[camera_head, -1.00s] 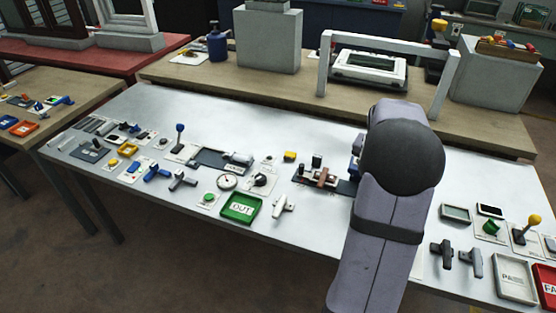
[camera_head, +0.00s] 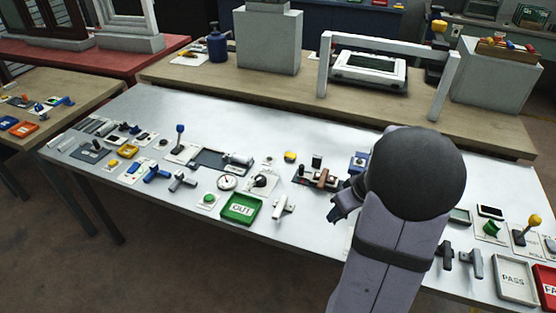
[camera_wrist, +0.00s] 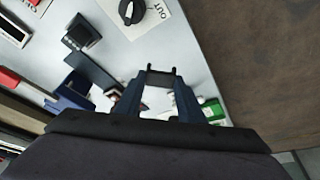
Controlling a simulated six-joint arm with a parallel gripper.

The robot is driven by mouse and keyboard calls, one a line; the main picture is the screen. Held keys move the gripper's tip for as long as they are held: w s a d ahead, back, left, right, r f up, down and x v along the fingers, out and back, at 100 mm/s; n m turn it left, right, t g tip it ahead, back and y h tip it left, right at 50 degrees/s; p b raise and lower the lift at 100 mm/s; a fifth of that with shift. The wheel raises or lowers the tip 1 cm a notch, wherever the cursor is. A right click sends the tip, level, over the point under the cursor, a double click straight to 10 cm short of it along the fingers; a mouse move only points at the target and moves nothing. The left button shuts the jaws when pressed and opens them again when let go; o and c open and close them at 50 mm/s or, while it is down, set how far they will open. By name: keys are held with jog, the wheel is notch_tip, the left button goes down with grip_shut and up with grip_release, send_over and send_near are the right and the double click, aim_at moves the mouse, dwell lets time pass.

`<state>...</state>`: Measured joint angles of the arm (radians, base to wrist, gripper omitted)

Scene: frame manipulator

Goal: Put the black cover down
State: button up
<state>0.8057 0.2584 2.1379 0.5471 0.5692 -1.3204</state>
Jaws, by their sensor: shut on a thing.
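My gripper (camera_wrist: 160,92) shows in the wrist view with its dark fingers on both sides of a small gap. A thin black piece, which looks like the black cover (camera_wrist: 161,71), spans the fingertips, and the gripper is shut on it. In the head view my gripper (camera_head: 340,205) is left of my arm, over the front part of the white table, right of a light T-shaped handle (camera_head: 282,207). The cover cannot be told apart from the dark fingers there. Its height above the table is unclear.
A dark plate with small blocks (camera_head: 318,178) and a blue box (camera_head: 358,161) lie behind the gripper. A green OUT tray (camera_head: 240,208) is to the left, a white PASS tray (camera_head: 515,281) to the right. Bare table (camera_head: 310,238) shows near the front edge.

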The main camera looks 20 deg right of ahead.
jog(key=n, duration=0.1)
jog(key=n+y, duration=0.1)
jog(key=n, duration=0.1)
jog(key=shift+w+a+r, duration=0.1)
jog(key=shift+w+a, duration=0.15)
jog(key=n+y, duration=0.1)
jog(key=n, duration=0.1)
jog(key=n+g, duration=0.1)
jog(key=n, duration=0.2)
jog(key=shift+a+y, duration=0.15)
jog(key=shift+y, duration=0.25)
jog(key=shift+f+p, duration=1.05)
jog(key=shift+f, duration=3.95)
jog(key=shift+f, duration=0.15)
jog(key=o, duration=1)
